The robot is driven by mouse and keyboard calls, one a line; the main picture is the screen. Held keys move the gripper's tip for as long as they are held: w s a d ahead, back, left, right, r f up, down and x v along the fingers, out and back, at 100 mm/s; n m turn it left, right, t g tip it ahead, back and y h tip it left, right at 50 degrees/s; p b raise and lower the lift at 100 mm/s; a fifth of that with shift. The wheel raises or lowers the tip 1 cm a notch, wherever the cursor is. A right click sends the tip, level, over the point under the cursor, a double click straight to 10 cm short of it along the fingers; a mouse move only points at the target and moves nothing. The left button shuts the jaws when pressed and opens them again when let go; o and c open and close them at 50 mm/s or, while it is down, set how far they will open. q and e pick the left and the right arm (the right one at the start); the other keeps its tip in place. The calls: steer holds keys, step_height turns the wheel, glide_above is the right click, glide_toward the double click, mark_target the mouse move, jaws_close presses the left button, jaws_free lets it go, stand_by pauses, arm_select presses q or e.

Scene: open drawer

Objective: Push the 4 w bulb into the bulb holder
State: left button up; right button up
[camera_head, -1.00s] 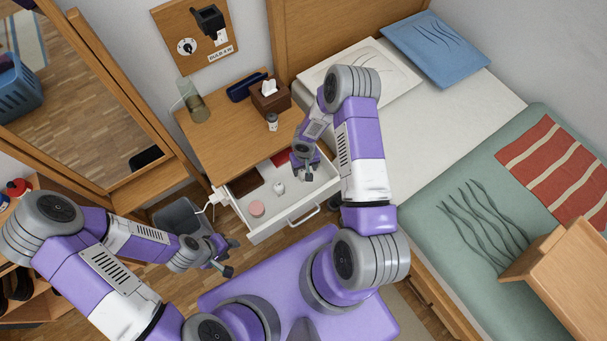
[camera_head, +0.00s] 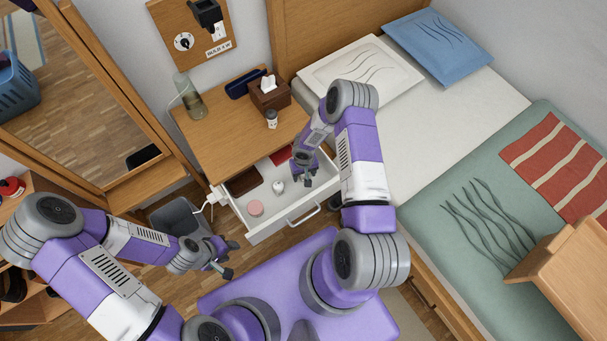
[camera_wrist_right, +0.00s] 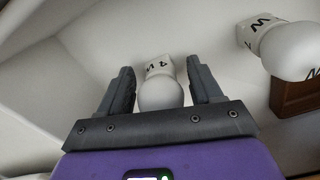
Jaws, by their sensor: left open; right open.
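A white bulb (camera_wrist_right: 160,96) with a printed label on its base lies in the drawer between the fingers of my right gripper (camera_wrist_right: 158,76), in the right wrist view. The label is too unclear to read surely. The fingers are open, with gaps beside the bulb. A second white bulb (camera_wrist_right: 290,48), marked with a W, lies to the right; one bulb (camera_head: 278,187) shows in the head view. My right gripper (camera_head: 307,180) reaches into the drawer. My left gripper (camera_head: 231,259) is open and empty.
The open white drawer (camera_head: 288,206) also holds a brown wallet-like item (camera_head: 243,182) and a pink round item (camera_head: 256,208). The nightstand (camera_head: 222,128) above carries a tissue box (camera_head: 268,94), a small bottle (camera_head: 271,119) and a glass vase (camera_head: 190,98). The bed is at right.

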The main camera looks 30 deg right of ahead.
steer(key=shift+r, duration=0.1)
steer(key=c, duration=1)
step_height(320, 180, up, 10)
steer(key=p, duration=0.3)
steer(key=shift+p, duration=0.3)
steer(key=shift+c, duration=0.3)
steer(key=w+r+m+p, duration=0.1)
steer(key=w+r+p, duration=0.1)
steer(key=r+p, duration=0.9)
steer(key=w+a+r+m+p, duration=0.1)
steer(key=w+r+p, duration=0.2)
steer(key=r+p, duration=0.8)
steer(key=w+r+m+p, duration=0.1)
steer(key=r+p, duration=1)
steer(key=r, duration=2.2)
steer(key=shift+w+a+r+m+p, duration=0.4)
steer(key=shift+w, duration=0.55)
steer(key=shift+a, duration=0.1)
